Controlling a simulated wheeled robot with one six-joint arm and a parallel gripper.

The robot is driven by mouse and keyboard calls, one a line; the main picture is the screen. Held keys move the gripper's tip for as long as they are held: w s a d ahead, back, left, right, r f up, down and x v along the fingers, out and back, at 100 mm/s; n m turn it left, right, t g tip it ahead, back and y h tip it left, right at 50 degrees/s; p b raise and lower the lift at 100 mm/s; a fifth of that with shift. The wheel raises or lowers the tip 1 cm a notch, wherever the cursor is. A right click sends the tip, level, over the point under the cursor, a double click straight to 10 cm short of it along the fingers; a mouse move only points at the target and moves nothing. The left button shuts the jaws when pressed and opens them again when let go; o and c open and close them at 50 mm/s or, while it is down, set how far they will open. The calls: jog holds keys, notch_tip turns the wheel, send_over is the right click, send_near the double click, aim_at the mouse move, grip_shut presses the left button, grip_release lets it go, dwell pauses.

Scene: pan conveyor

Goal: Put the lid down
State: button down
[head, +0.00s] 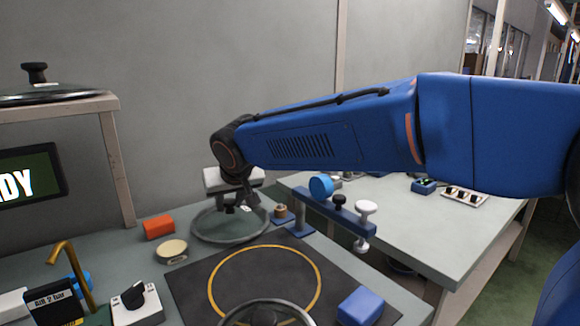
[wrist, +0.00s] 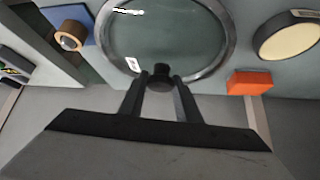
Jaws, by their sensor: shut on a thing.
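A round glass lid with a metal rim (head: 205,236) and a dark knob is below my gripper (head: 236,203) in the head view. In the wrist view my gripper (wrist: 161,82) is shut on the dark knob, and the lid (wrist: 228,45) spreads out beyond the fingers. The lid looks roughly level and close to the grey table top; I cannot tell if it touches. A second lid (head: 60,96) with a black knob sits on a raised shelf at the left. Another metal rim (head: 232,312) is cut off at the bottom edge.
A dark mat (head: 195,288) with a yellow ring lies in front of the lid. An orange block (head: 158,227) and a round pale-topped tin (head: 171,250) are left of it. A blue stand with knobs (head: 325,205) is to the right, a blue block (head: 360,306) at front.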

jog(key=shift+w+a+f, duration=0.1)
jog(key=shift+f, duration=0.25)
jog(key=shift+v, duration=3.95)
jog(key=shift+w+a+r, duration=0.1)
